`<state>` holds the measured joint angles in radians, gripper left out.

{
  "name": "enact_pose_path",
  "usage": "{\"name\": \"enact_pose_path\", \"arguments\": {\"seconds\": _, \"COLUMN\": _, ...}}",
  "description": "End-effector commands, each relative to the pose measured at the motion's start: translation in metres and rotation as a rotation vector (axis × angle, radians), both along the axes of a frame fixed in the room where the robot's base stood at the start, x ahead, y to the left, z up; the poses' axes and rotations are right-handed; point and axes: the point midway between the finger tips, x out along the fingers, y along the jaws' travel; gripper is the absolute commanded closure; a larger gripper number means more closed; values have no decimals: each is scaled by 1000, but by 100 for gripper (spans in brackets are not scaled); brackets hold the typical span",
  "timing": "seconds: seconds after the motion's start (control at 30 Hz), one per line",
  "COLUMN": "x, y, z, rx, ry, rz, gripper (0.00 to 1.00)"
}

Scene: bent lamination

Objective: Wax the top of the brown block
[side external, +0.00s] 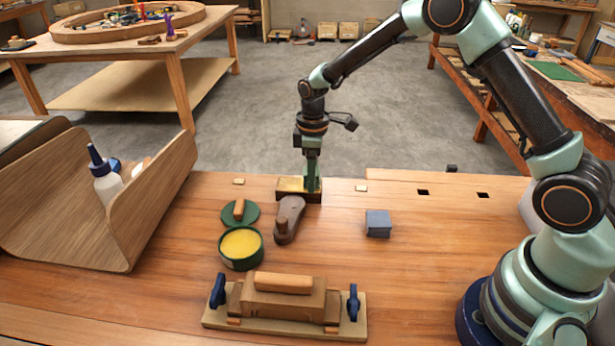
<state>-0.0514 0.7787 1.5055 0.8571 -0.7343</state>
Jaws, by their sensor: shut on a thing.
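A brown block (318,303) sits on a pale board (222,321) at the front, between two blue clamps (353,303). A rounded light wooden piece (283,282) lies along its top middle. An open round green tin (241,263) of yellow wax (241,243) stands behind it. My gripper (313,188) points down at the bench's back edge, at a small tan-topped brown tray (287,195). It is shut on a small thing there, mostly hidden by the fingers. I cannot tell whether that thing touches the tray.
A green lid (227,214) with a wooden handle lies behind the tin. A dark brown hand tool (291,212) lies in front of the tray. A grey-blue block (378,224) stands to the right. A curved wooden holder (75,230) with a bottle (106,183) stands left.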

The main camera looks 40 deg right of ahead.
Motion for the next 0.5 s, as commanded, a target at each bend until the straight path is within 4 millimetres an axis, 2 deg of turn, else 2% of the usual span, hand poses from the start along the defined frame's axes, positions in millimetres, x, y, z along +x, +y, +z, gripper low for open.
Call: {"name": "enact_pose_path", "arguments": {"seconds": 0.5, "x": 34, "y": 34, "z": -1, "rx": 0, "ry": 0, "rz": 1, "gripper": 90}}
